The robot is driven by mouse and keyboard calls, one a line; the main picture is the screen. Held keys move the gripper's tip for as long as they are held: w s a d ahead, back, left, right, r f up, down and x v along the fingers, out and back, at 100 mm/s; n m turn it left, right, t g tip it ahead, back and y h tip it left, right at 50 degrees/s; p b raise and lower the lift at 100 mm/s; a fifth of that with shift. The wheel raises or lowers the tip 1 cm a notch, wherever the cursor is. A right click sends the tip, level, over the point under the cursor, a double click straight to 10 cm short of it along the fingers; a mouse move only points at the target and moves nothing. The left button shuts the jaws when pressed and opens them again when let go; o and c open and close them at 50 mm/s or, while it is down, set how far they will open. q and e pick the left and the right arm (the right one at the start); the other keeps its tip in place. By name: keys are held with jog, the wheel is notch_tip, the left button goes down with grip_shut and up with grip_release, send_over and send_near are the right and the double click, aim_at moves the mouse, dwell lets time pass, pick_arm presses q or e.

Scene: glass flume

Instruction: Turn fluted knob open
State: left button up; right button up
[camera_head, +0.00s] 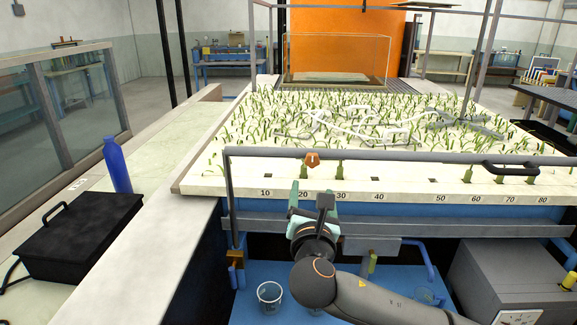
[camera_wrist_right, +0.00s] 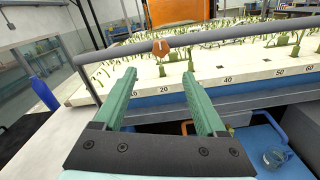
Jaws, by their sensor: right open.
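The fluted knob (camera_head: 312,159) is a small orange-brown piece on the grey rail along the front of the planted bed. It also shows in the right wrist view (camera_wrist_right: 160,47), just beyond the fingertips and roughly centred between them. My right gripper (camera_head: 313,196) has green fingers spread apart with nothing between them. In the head view it is just below the knob, pointing toward the bed. In the right wrist view the fingers (camera_wrist_right: 159,76) appear apart from the knob. My left gripper is in neither view.
The grey rail (camera_head: 420,157) crosses the bed's front, with a black handle (camera_head: 510,167) at right. A blue bottle (camera_head: 117,165) and a black case (camera_head: 80,235) stand on the left counter. A glass beaker (camera_head: 270,295) and grey cabinet (camera_head: 510,270) are below.

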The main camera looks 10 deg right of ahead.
aim_at(312, 162)
jog(key=p+x, duration=0.1)
jog(key=x, duration=1.1)
jog(key=shift+w+d, duration=0.15)
jog(key=shift+w, duration=0.1)
grip_shut()
dwell(0.3)
